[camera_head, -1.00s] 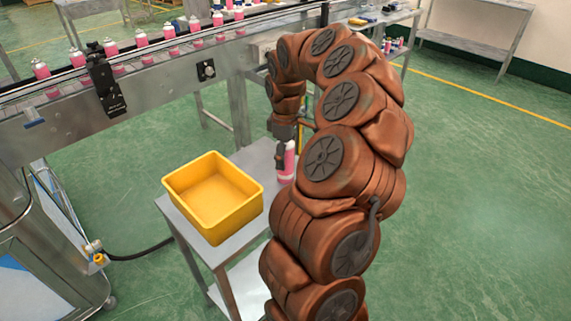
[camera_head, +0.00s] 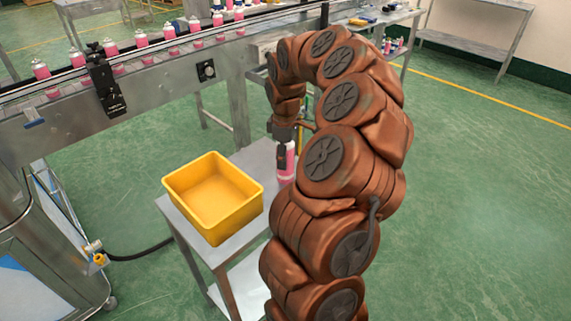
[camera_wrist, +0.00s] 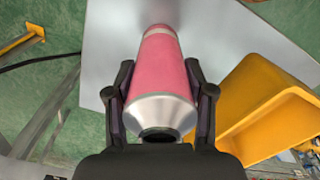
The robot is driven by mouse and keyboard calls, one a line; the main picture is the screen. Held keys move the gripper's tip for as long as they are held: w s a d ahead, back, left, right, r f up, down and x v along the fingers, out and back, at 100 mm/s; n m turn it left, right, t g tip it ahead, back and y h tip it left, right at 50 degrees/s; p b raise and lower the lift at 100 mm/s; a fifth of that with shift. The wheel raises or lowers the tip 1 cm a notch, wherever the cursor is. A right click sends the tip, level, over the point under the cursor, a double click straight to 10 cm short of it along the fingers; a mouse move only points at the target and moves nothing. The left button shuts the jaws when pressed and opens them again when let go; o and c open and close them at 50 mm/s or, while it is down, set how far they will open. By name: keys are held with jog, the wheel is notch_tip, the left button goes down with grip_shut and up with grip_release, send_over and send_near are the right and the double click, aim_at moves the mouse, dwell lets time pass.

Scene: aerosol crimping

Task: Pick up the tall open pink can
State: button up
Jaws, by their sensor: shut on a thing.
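The tall pink can (camera_head: 286,166) is upright at the small grey table, to the right of the yellow bin. In the wrist view the pink can (camera_wrist: 163,75) shows its silver shoulder and dark open top toward me. My gripper (camera_head: 283,152) is over the can from above. In the wrist view my gripper (camera_wrist: 160,105) has one finger on each side of the can near its shoulder, shut on it. My arm hides part of the can in the head view. I cannot tell whether its base touches the table.
A yellow bin (camera_head: 243,197) stands on the small grey table (camera_head: 228,249), close beside the can; it looks empty. A conveyor (camera_head: 160,70) with several pink cans runs behind. Another bench (camera_head: 380,18) with small items is farther back. Green floor is free at right.

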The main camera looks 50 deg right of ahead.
notch_tip(320, 180, up, 10)
jog(key=shift+b, duration=0.35)
dwell(0.4)
